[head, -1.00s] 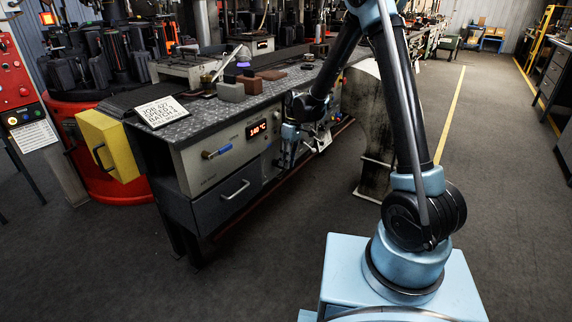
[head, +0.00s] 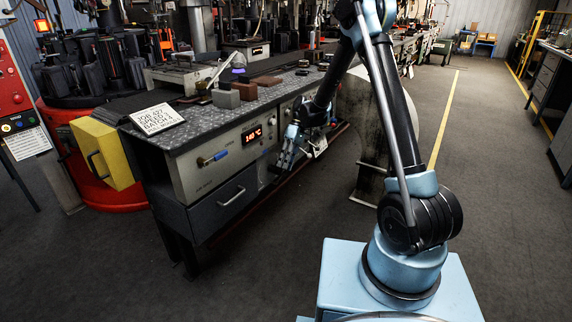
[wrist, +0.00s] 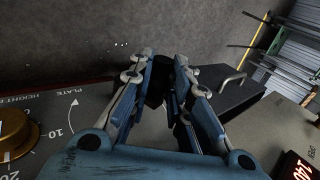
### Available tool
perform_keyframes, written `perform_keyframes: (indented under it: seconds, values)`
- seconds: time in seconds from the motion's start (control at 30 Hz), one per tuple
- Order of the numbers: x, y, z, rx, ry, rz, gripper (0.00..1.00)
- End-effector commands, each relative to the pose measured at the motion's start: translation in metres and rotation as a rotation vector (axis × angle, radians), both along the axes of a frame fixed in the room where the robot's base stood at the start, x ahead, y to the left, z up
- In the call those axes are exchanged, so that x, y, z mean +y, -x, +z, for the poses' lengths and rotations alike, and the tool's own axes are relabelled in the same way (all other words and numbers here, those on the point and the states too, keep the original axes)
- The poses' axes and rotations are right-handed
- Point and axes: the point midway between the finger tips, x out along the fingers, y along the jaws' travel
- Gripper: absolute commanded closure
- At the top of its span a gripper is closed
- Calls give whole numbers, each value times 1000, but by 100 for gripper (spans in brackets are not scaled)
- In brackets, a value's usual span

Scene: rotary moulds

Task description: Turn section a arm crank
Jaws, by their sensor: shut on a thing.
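My gripper (head: 281,168) is at the front panel of the workbench, just right of the red display, with its fingers pointing down. In the wrist view, its two blue-grey fingers (wrist: 163,88) close around a dark thing (wrist: 158,92), apparently the crank's handle. The fingers hide most of it, and the crank's arm and pivot are not clear. No label naming section a is readable.
A lever with a blue grip (head: 220,155) is left of the red display (head: 253,135). Below is a drawer (head: 225,200) with a handle. A brass dial (wrist: 14,135) marked plate height shows in the wrist view. The floor in front (head: 270,255) is clear.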

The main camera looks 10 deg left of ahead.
Motion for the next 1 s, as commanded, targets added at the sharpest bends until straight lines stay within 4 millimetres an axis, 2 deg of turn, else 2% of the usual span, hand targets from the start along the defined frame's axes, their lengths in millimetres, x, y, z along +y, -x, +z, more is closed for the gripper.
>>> perform_keyframes:
  seconds: [0.1, 0.13, 0.2, 0.23, 0.67, 1.0]
  values:
    - [0, -1, -1, -3, 1, -1, 100]
    - [0, -1, -1, -4, 1, -1, 80]
    - [0, -1, -1, -3, 1, -1, 64]
    - [0, -1, -1, -3, 1, -1, 62]
    - [-1, -4, 5, -2, 1, -1, 62]
    - [-15, -36, 52, -1, 2, -2, 62]
